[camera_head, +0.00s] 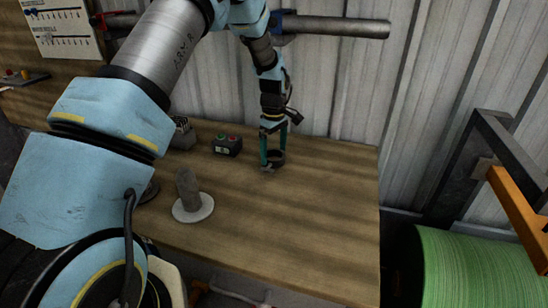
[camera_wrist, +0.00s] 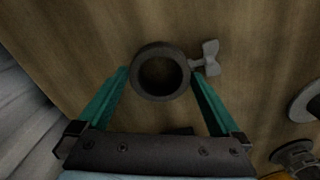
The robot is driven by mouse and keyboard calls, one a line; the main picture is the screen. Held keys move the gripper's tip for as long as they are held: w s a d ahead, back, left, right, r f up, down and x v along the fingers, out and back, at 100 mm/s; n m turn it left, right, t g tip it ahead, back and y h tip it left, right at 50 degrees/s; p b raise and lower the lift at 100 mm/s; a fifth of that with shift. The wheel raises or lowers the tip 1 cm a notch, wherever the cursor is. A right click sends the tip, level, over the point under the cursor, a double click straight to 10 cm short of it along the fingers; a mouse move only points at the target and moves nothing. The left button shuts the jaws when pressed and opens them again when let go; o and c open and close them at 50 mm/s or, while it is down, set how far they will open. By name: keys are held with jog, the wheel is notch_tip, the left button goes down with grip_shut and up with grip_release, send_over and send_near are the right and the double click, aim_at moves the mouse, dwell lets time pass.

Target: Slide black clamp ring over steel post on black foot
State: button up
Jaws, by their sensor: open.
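The black clamp ring (camera_wrist: 138,78) lies on the wooden bench, its round hole facing up in the wrist view. A grey wing screw (camera_wrist: 208,58) sticks out on its right. In the head view the ring (camera_head: 278,157) is small, at the fingertips. My gripper (camera_wrist: 160,76) is open, with one green finger on each side of the ring; I cannot tell whether they touch it. A dark round foot (camera_head: 151,191) is mostly hidden behind my arm in the head view. A dark foot with a metallic top (camera_wrist: 294,156) shows at the wrist view's lower right.
A grey post (camera_head: 188,186) stands on a white disc (camera_head: 194,212) left of the ring. A button box (camera_head: 227,146) sits behind it. A metal bar (camera_head: 335,27) juts along the wall. A green roll (camera_head: 480,268) is beyond the bench's right edge. The bench's right part is clear.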

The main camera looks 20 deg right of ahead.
jog(key=shift+r, duration=0.1)
grip_shut()
dwell(0.6)
